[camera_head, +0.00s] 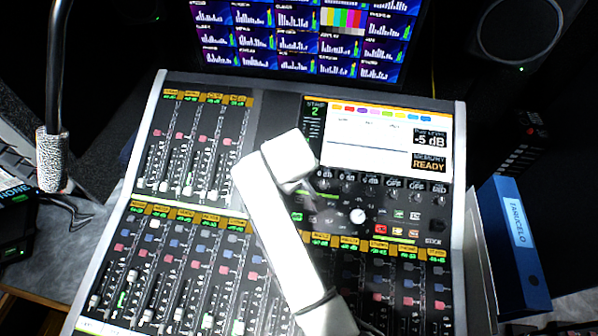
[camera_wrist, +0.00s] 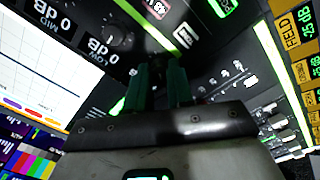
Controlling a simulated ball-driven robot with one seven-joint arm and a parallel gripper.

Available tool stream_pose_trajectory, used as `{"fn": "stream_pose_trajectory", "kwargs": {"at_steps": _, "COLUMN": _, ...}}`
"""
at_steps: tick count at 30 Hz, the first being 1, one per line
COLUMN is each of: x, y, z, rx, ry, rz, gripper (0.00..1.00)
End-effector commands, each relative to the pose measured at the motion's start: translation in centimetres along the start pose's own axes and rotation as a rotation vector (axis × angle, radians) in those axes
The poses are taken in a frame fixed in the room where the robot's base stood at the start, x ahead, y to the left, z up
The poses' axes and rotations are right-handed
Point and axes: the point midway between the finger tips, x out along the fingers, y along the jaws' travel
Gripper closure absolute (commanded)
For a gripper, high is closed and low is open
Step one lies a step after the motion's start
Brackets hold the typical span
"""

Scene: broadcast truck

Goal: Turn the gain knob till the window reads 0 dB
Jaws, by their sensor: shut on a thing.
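The window (camera_head: 430,138) at the upper right of the mixing console reads -5 dB in the head view. My gripper (camera_wrist: 165,76) shows in the wrist view, its two dark green fingers close together over the console's knob panel. It is shut on the gain knob, which is dark and mostly hidden between the fingertips. In the head view my white arm reaches over the console and hides the fingers and the knob they hold.
The console (camera_head: 272,100) has a row of small knobs with dB labels, a white knob (camera_head: 357,215) and several faders around my arm. A monitor (camera_head: 300,35) stands behind. A speaker (camera_head: 520,40) is at the back right, and a blue binder (camera_head: 517,240) stands right of the console.

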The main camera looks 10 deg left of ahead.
Motion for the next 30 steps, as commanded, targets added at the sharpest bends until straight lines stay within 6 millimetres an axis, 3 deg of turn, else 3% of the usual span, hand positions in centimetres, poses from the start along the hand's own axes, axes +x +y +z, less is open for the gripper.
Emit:
{"fn": "stream_pose_trajectory", "kwargs": {"at_steps": 9, "x": -0.10, "y": -0.02, "z": -0.08, "rx": -0.097, "ry": 0.002, "rz": 0.001, "gripper": 1.00}}
{"fn": "stream_pose_trajectory", "kwargs": {"at_steps": 23, "x": -0.05, "y": -0.06, "z": -0.12, "rx": -0.111, "ry": 0.003, "rz": 0.001, "gripper": 1.00}}
{"fn": "stream_pose_trajectory", "kwargs": {"at_steps": 24, "x": -0.05, "y": -0.06, "z": -0.12, "rx": -0.110, "ry": 0.003, "rz": 0.001, "gripper": 0.77}}
{"fn": "stream_pose_trajectory", "kwargs": {"at_steps": 30, "x": -0.04, "y": -0.05, "z": -0.09, "rx": -0.110, "ry": 0.002, "rz": 0.001, "gripper": 0.58}}
